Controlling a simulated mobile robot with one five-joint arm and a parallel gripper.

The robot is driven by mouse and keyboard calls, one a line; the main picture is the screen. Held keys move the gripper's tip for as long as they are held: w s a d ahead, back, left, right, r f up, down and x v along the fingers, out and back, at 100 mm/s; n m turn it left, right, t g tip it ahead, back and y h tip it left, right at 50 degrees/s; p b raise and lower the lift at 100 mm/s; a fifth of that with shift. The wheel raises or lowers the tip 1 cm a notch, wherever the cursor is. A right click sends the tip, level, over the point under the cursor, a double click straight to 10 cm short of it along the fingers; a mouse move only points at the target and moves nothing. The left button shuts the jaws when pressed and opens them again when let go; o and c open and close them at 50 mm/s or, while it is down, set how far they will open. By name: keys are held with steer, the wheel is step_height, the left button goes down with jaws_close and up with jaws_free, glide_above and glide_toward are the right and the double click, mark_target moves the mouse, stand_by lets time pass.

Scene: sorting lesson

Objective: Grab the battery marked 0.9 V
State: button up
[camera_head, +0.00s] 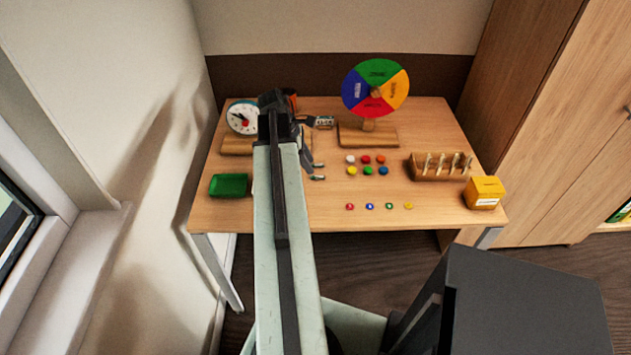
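I cannot make out a battery marked 0.9 V; no such lettering is readable in the head view. My arm reaches over the desk (235,215) and hides part of its left side.
A dial (243,117) and a colour wheel (375,88) stand at the back. A green tray (228,185) is at left. Several buttons (368,170) and small discs (389,206) lie mid-desk. A wooden rack (430,172) and yellow box (484,192) stand at right.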

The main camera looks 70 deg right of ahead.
mark_target(317, 176)
steer(key=b+x, duration=0.4)
steer(key=x, duration=0.1)
steer(key=shift+a+f+b, duration=0.15)
steer(key=shift+f+b, duration=0.05)
steer(key=shift+b, duration=0.2)
steer(key=shift+s+r, duration=0.1)
steer(key=shift+r, duration=0.1)
jaws_close()
